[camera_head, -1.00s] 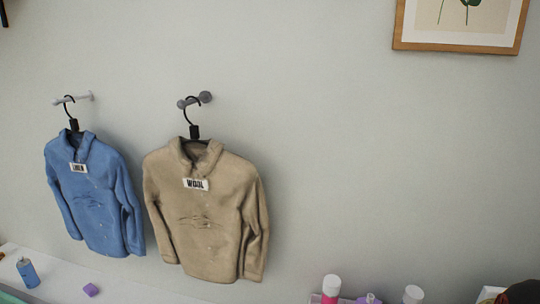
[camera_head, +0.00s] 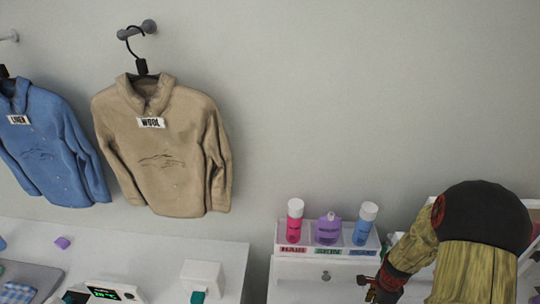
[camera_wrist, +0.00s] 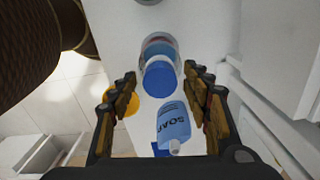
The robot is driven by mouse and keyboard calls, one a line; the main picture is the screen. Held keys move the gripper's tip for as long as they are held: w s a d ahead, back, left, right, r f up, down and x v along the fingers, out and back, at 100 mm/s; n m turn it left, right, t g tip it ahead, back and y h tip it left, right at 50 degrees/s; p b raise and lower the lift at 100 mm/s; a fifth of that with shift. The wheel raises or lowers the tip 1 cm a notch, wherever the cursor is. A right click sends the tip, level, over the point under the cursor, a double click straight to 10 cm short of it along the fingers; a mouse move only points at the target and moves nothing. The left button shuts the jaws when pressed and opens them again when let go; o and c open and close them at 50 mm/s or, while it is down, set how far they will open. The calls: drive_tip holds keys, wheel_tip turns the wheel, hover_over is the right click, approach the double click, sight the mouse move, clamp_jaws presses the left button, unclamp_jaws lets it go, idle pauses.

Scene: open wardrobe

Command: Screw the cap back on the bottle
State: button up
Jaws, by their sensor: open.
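In the wrist view my gripper (camera_wrist: 160,98) is open, with one finger at each side and nothing held between them. A round blue cap-like piece (camera_wrist: 160,79) shows just beyond the fingertips. It overlaps a clear round container (camera_wrist: 158,48); I cannot tell whether it is on the container or in front of it. A light-blue bottle marked SOAP (camera_wrist: 172,123) shows between the fingers, nearer the bottom. A round yellow-orange piece (camera_wrist: 128,103) is partly hidden by the left finger. In the head view my arm hides most of the area at lower right.
In the head view a white rack (camera_head: 325,250) holds a pink bottle (camera_head: 295,220), a purple bottle (camera_head: 327,230) and a blue bottle (camera_head: 364,224). A white counter (camera_head: 130,250) is at left, below a blue jacket (camera_head: 45,140) and a tan jacket (camera_head: 165,150).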

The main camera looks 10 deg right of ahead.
drive_tip(key=n, duration=0.7)
drive_tip(key=shift+n, duration=0.3)
drive_tip(key=shift+c, duration=1.4)
drive_tip(key=c, duration=0.9)
drive_tip(key=m, duration=0.3)
drive_tip(key=shift+m, duration=0.3)
clamp_jaws()
drive_tip(key=m, duration=0.4)
drive_tip(key=shift+m, duration=0.4)
drive_tip(key=m, duration=0.3)
drive_tip(key=shift+m, duration=0.4)
drive_tip(key=m, duration=0.5)
drive_tip(key=o, duration=1.2)
unclamp_jaws()
drive_tip(key=shift+o, duration=0.3)
